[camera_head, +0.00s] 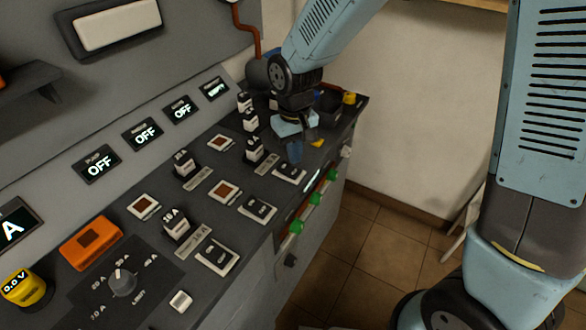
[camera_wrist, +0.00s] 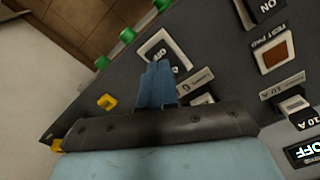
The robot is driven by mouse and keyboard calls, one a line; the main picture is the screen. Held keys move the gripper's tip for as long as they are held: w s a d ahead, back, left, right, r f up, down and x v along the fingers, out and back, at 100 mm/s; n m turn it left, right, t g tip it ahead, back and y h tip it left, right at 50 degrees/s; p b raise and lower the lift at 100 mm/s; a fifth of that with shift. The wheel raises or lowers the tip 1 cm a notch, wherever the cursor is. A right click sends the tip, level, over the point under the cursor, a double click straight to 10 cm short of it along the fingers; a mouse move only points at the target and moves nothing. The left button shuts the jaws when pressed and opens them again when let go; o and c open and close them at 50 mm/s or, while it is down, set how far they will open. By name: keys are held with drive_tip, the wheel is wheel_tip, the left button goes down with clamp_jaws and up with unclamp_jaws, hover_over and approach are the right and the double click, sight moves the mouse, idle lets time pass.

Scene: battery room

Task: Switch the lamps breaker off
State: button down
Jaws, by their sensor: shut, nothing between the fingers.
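My gripper (camera_head: 295,150) is over the far end of the sloped panel, pointing down, with its blue fingers closed together and empty. In the wrist view the closed fingers (camera_wrist: 158,70) overlap the near part of a white-framed dark rocker switch (camera_wrist: 178,44); I cannot tell whether they touch it. The same far rocker (camera_head: 289,173) shows just below the fingers in the head view. Two more rockers, the middle one (camera_head: 258,208) and the near one (camera_head: 217,256), lie along the panel's front side. Which one is the lamps breaker, I cannot read.
Three displays read OFF, the nearest (camera_head: 98,164) at left; the fourth (camera_head: 214,89) is hard to read. Fuse-like blocks (camera_head: 177,224) stand up among the switches. Green knobs (camera_head: 296,226) line the front edge. A yellow part (camera_wrist: 107,102) lies near the fingers.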

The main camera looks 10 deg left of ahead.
sight(297, 171)
drive_tip(key=shift+r, duration=1.7)
drive_tip(key=d+r+m+t, duration=0.35)
drive_tip(key=d+r, duration=0.95)
drive_tip(key=d, duration=0.5)
drive_tip(key=s+d+r+m+t, duration=0.2)
drive_tip(key=s+d+r+m, duration=0.2)
drive_tip(key=s+d, duration=0.6)
drive_tip(key=d+r, duration=0.2)
drive_tip(key=d, duration=0.1)
drive_tip(key=shift+s+d+r, duration=0.25)
drive_tip(key=shift+s+d, duration=0.05)
drive_tip(key=shift+d, duration=0.05)
